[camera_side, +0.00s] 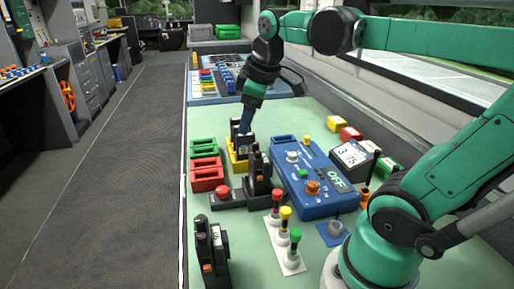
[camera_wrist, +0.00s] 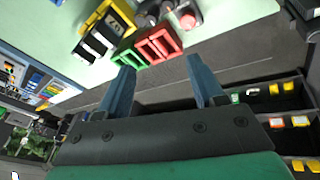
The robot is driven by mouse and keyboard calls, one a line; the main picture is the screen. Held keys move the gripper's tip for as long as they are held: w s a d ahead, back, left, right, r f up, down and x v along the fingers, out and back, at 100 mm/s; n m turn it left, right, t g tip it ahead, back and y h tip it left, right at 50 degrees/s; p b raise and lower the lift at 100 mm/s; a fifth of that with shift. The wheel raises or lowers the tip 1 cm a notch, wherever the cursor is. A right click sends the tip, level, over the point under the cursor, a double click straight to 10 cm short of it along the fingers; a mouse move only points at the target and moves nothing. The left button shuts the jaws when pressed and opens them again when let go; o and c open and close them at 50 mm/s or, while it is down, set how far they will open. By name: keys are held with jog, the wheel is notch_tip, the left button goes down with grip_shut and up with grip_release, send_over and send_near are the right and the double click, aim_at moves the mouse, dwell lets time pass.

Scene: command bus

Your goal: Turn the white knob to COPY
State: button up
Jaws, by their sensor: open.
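A white knob (camera_side: 292,157) sits on the top face of the blue box (camera_side: 318,207), near its far end. Its pointer and any COPY marking are too small to read. A green knob (camera_side: 303,174) and an orange knob (camera_side: 313,187) are on the same box, beside a panel reading OFF. My gripper (camera_side: 246,122) hangs to the left of and beyond the white knob, close to the yellow-and-black block (camera_side: 238,160). In the wrist view, my gripper (camera_wrist: 160,68) has its two blue fingers apart with nothing between them. The white knob does not show there.
Red and green trays (camera_side: 207,173) stand left of the box. A red button (camera_side: 222,191) and black upright units (camera_side: 211,255) are nearby. Red, yellow and green levers (camera_side: 284,240) stand in front. A grey knob on a blue plate (camera_side: 333,234) is near my base.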

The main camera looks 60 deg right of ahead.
jog(key=d+n+g, duration=0.2)
jog(key=d+n, duration=0.1)
jog(key=d, duration=0.4)
jog(key=n+g+y, duration=0.1)
jog(key=n+g, duration=0.1)
jog(key=n, duration=0.2)
send_over(293, 153)
notch_tip(293, 153, down, 9)
jog(key=shift+r, duration=0.15)
jog(key=shift+a+f, duration=0.1)
jog(key=shift+f, duration=3.1)
grip_shut()
